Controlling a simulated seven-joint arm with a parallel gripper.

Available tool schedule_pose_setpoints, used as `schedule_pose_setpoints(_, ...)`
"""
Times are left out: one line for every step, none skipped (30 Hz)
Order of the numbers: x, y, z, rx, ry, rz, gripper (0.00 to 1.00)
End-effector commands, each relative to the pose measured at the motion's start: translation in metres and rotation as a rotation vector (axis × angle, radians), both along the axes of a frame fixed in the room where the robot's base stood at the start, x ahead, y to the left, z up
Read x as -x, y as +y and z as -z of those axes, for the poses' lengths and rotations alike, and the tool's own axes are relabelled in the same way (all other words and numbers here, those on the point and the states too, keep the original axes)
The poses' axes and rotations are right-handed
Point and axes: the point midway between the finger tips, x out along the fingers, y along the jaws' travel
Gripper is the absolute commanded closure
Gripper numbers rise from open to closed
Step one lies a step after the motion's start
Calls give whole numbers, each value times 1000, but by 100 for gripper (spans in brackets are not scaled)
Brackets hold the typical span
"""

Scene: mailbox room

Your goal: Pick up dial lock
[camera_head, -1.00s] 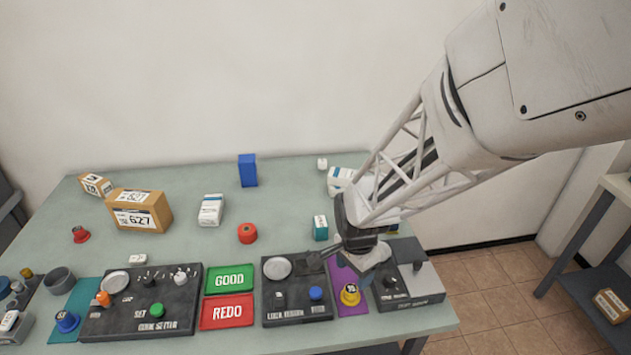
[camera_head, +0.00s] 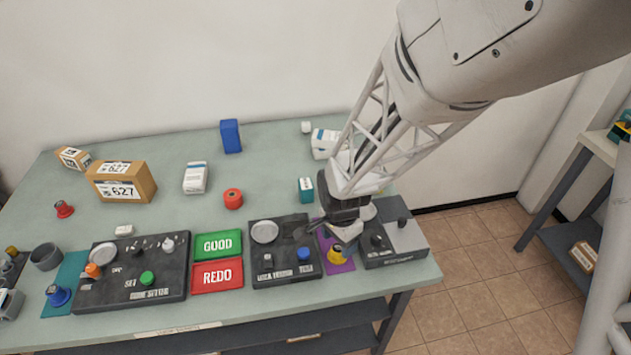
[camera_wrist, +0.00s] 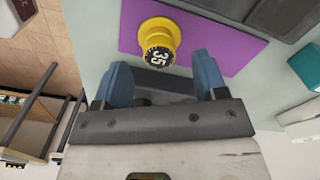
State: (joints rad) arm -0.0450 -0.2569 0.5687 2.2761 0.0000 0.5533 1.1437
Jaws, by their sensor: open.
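A yellow dial lock (camera_wrist: 158,42) with a black numbered face reading 35 sits on a purple mat (camera_wrist: 205,40) in the wrist view. In the head view the yellow lock (camera_head: 338,256) is partly hidden by my gripper. My gripper (camera_wrist: 163,78) is open, with two blue fingers apart and nothing between them. The lock lies just beyond the fingertips, roughly centred between them. A blue dial lock (camera_head: 59,295) stands on a teal mat (camera_head: 70,272) at the left. A red knob-shaped piece (camera_head: 64,209) stands behind it.
A dark panel (camera_head: 285,275) with a blue button lies left of the purple mat. A black and grey unit (camera_head: 395,242) stands right of it. Green GOOD (camera_head: 218,245) and red REDO (camera_head: 217,275) trays lie further left. A teal box (camera_head: 306,190) stands behind my gripper.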

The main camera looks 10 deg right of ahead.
Motion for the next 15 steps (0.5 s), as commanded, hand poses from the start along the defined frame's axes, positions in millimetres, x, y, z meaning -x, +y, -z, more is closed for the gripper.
schedule_pose_setpoints(1,1,7,0,3,0,34)
schedule_pose_setpoints(1,1,10,0,3,0,34)
schedule_pose_setpoints(1,1,15,0,2,0,34)
schedule_pose_setpoints(2,2,18,0,3,-1,34)
schedule_pose_setpoints(2,1,22,0,3,0,34)
schedule_pose_setpoints(1,1,26,0,2,0,34)
schedule_pose_setpoints(1,1,28,0,2,0,34)
schedule_pose_setpoints(1,1,31,0,1,0,34)
schedule_pose_setpoints(1,1,33,0,1,0,34)
schedule_pose_setpoints(1,1,35,0,1,0,34)
schedule_pose_setpoints(1,1,36,0,1,0,34)
schedule_pose_setpoints(1,1,37,0,1,0,34)
schedule_pose_setpoints(1,1,37,0,1,0,34)
schedule_pose_setpoints(1,1,37,0,0,0,34)
schedule_pose_setpoints(1,1,37,0,0,0,34)
